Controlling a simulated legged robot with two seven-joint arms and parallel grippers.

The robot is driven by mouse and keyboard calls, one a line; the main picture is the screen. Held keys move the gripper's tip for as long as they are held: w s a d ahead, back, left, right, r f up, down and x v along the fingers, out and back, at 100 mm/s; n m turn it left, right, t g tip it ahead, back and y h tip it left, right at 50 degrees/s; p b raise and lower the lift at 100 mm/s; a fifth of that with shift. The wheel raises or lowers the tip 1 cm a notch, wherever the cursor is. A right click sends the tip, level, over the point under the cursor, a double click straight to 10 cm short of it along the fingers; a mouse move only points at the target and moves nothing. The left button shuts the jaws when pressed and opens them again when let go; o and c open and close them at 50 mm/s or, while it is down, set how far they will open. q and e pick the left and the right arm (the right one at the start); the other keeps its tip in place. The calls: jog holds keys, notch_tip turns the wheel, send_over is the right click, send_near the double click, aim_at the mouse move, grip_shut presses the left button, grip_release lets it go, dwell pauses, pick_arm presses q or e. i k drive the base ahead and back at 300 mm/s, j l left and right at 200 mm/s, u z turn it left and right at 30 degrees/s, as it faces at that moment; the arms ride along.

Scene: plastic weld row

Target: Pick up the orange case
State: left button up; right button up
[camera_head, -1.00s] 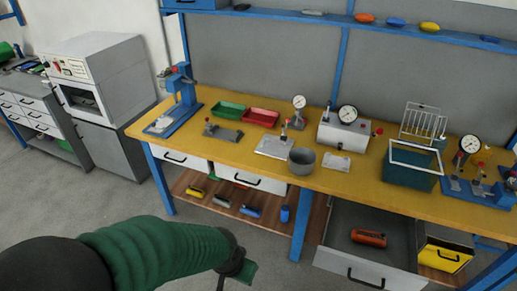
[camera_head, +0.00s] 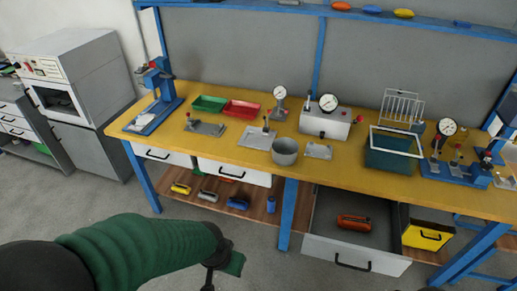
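An orange case (camera_head: 354,222) with dark parts lies in an open grey drawer (camera_head: 352,253) under the right half of the workbench. My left arm, in a green sleeve, comes in from the lower left. Its gripper (camera_head: 222,268) is at the bottom of the view, left of the drawer and apart from the case. The gripper is small and dark here, and I cannot tell whether its fingers are open. My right gripper is not in view.
The yellow-topped workbench (camera_head: 340,166) holds gauges, trays, a grey pot (camera_head: 285,151) and a teal bin (camera_head: 392,152). A blue leg (camera_head: 286,214) stands between my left gripper and the drawer. A yellow box (camera_head: 427,237) is right of the drawer. Coloured cases lie on the lower shelf.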

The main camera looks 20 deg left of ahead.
aim_at(347, 221)
jog(key=i+j+z, duration=0.3)
jog(key=i+j, duration=0.15)
jog(key=i+j+z, duration=0.3)
jog(key=i+j, duration=0.3)
